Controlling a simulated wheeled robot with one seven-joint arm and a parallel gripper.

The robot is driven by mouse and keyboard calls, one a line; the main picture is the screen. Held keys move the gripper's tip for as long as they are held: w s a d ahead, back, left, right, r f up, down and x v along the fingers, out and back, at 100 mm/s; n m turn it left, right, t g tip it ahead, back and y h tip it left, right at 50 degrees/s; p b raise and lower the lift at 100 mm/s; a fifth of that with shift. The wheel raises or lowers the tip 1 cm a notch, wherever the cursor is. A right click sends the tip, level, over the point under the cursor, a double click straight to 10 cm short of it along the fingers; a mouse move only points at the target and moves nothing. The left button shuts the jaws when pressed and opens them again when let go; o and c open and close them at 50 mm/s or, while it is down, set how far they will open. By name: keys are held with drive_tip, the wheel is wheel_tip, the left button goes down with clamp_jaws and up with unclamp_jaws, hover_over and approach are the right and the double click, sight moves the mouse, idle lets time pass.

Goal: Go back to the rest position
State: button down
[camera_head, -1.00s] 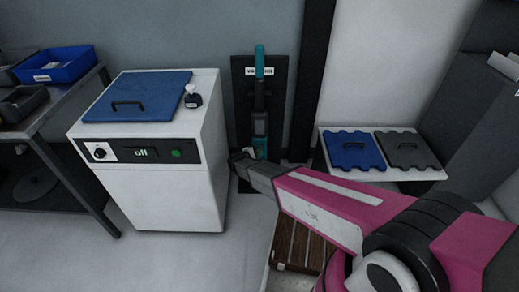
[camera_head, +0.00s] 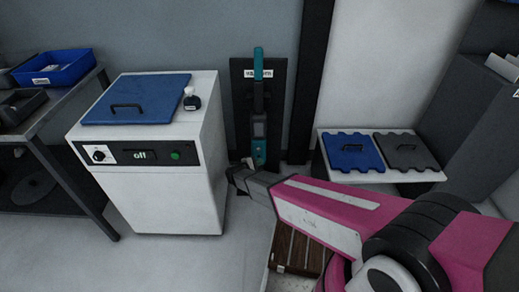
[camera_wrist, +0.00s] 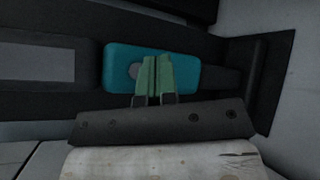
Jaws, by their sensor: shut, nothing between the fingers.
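My gripper (camera_head: 238,172) is at the end of my magenta arm, in front of the wall-mounted teal vacuum tool (camera_head: 259,130). In the wrist view my gripper's green fingertips (camera_wrist: 153,80) are together, with nothing between them. Behind them, the teal end of the tool (camera_wrist: 190,68) shows against its dark wall board (camera_wrist: 260,90). The fingers overlap the teal part in that view; I cannot tell whether they touch it. The tool hangs upright on its board in the head view.
Left stands a white machine (camera_head: 160,195) with a blue lid (camera_head: 135,98) and a display reading "off". A workbench with a blue bin (camera_head: 60,68) is further left. Right, a white shelf (camera_head: 370,176) holds blue and grey lidded panels.

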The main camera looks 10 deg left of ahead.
drive_tip(key=d+r+m+g, duration=0.5)
drive_tip(key=d, duration=0.8)
drive_tip(key=d+r+m+g, duration=0.4)
drive_tip(key=d+r+g, duration=0.1)
drive_tip(key=d, duration=0.7)
drive_tip(key=s+d+r+m+g+y, duration=0.1)
drive_tip(key=s+d+r+m+y, duration=0.3)
drive_tip(key=d, duration=0.3)
drive_tip(key=s+d+r+m+g+y, duration=0.2)
drive_tip(key=s+d+r+m+y, duration=0.1)
drive_tip(key=s+d+r+m, duration=0.2)
drive_tip(key=d+r, duration=0.2)
drive_tip(key=d, duration=0.1)
drive_tip(key=shift+s+d+r+y, duration=0.15)
drive_tip(key=shift+s+d+y, duration=0.15)
drive_tip(key=shift+y, duration=0.1)
